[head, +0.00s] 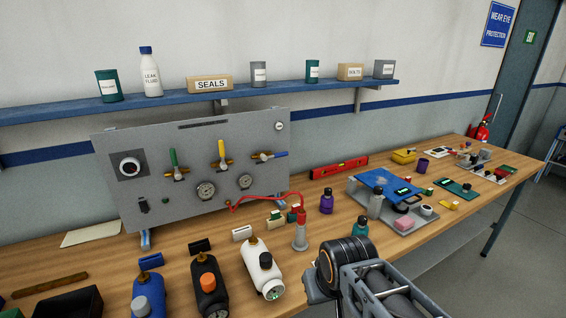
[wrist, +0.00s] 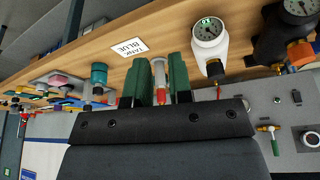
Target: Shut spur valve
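The grey panel (head: 110,150) stands at the back of the bench. I cannot read which is the spur valve. In the wrist view, my gripper (wrist: 160,78) has two green fingers apart. A grey cylinder with a red top (wrist: 161,95) shows in the gap; contact is not clear. My arm fills the lower right of the head view, and the fingers cannot be made out there.
A red hose (head: 262,195) runs from the panel to the red-topped cylinder (head: 300,238). A blue-topped fixture (head: 380,182) is to the right. A shelf (head: 180,103) hangs above.

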